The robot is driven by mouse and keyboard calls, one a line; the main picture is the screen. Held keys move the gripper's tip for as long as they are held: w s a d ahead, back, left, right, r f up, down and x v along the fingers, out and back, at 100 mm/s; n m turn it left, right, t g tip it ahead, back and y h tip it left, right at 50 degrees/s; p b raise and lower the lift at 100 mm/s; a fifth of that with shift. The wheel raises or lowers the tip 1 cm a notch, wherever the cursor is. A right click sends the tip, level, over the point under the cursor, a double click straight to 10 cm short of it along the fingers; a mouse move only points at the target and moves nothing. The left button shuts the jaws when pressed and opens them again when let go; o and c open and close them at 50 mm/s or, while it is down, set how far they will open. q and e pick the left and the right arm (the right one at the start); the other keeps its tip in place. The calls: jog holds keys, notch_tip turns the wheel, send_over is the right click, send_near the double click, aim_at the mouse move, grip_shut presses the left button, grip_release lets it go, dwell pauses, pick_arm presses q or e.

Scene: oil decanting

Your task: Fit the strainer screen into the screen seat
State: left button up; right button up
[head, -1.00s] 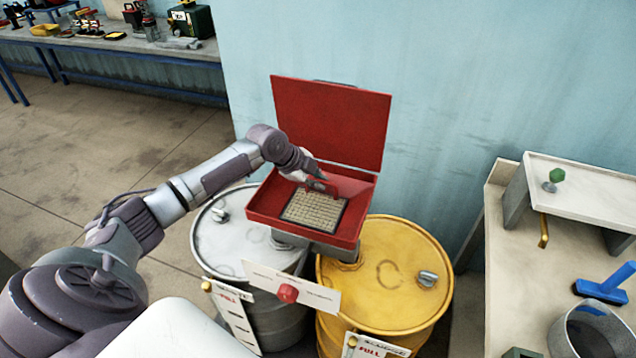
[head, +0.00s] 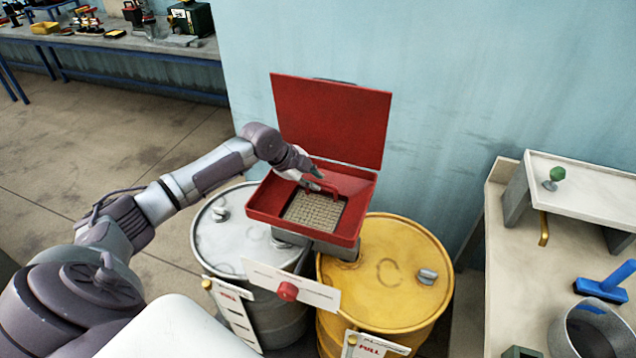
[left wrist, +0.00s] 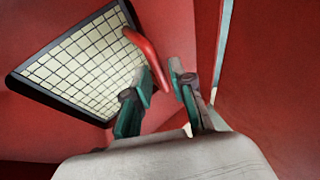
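The strainer screen (head: 313,211), a pale mesh in a dark frame, lies in the floor of the open red box. It also shows in the left wrist view (left wrist: 80,62). The screen seat is hidden beneath it, and I cannot tell whether the frame sits fully flush. A red handle (left wrist: 146,52) stands up at the screen's edge; it also shows in the head view (head: 322,186). My left gripper (head: 318,174) is inside the box, just above the handle. Its fingers (left wrist: 161,72) are apart, with the handle's end near the gap and no visible grip. My right gripper is out of view.
The red box's lid (head: 330,120) stands open against the wall behind. The box sits above a grey drum (head: 235,240) and a yellow drum (head: 395,300). A bench with a pot (head: 590,335) and a blue-handled tool (head: 605,285) is at right.

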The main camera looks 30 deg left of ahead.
pick_arm(q)
jog(key=b+v, duration=0.1)
jog(key=v, duration=0.9)
jog(key=shift+f, duration=0.15)
